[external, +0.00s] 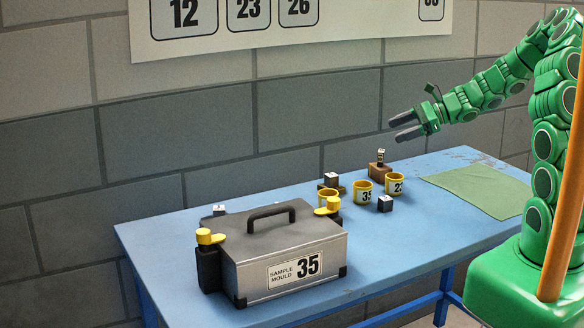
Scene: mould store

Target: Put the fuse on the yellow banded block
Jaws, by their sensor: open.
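My gripper (397,129) is open and empty, with its dark fingers pointing left above the back of the blue table. A small upright dark piece with a pale top (380,158), possibly the fuse, stands on a brown block (377,172) below my gripper and well apart from it. Two yellow ring-like pieces marked 35 (363,192) and 23 (394,184) stand in front of that block. Another yellow ring (327,196) is partly hidden by the case. A brown block with a pale-topped piece (331,181) is behind it. I cannot tell which block is the yellow banded one.
A grey case (280,258) labelled Sample Mould 35, with a black handle and yellow clamps, fills the table's front left. A pale-topped black cube (385,203) stands near the rings. A green mat (478,191) lies at right. The blue table (430,228) is clear in front.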

